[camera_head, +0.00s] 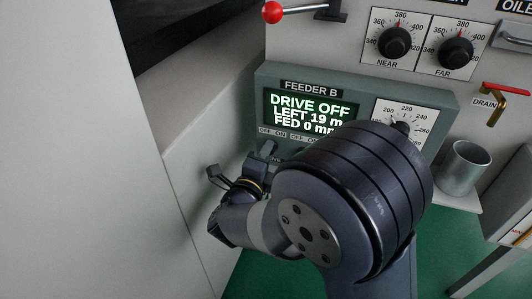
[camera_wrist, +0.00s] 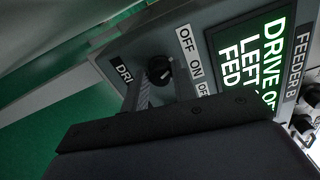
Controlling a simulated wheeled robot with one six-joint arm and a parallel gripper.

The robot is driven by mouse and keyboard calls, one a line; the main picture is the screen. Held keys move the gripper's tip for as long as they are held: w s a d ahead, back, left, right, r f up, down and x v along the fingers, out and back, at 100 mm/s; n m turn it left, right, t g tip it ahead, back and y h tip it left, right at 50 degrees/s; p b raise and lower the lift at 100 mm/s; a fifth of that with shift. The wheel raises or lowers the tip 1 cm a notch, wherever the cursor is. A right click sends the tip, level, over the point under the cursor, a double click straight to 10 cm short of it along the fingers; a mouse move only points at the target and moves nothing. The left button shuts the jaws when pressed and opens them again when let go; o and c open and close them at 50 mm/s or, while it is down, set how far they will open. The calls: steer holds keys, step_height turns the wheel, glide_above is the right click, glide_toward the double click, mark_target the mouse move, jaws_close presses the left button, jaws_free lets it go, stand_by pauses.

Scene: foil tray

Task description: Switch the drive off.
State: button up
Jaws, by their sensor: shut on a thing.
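The grey Feeder B panel (camera_head: 355,84) carries a green-lit display (camera_head: 308,112) that reads DRIVE OFF, LEFT 19 m, FED 0 mm. The display also shows in the wrist view (camera_wrist: 255,50), rotated. The drive switch is a small dark knob (camera_wrist: 159,70) below an OFF ON label (camera_wrist: 190,52). My gripper (camera_wrist: 160,80) is shut on this knob, one finger on each side. In the head view my gripper (camera_head: 268,153) is at the panel's lower left and hides the knob. Which way the knob points is hard to tell.
A second switch (camera_wrist: 201,88) sits beside the drive switch. A dial (camera_head: 405,118), NEAR (camera_head: 395,42) and FAR (camera_head: 456,52) knobs, a red-handled drain valve (camera_head: 497,95), a metal cup (camera_head: 463,168) and a red-ball lever (camera_head: 272,12) are to the right and above.

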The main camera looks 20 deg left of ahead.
steer(key=shift+n, duration=0.7)
steer(key=o, duration=1)
steer(key=s, duration=0.3)
steer(key=s+p, duration=0.1)
steer(key=s, duration=0.3)
steer(key=s+a+p, duration=0.1)
steer(key=s, duration=0.2)
steer(key=shift+s, duration=0.4)
steer(key=shift+w, duration=0.1)
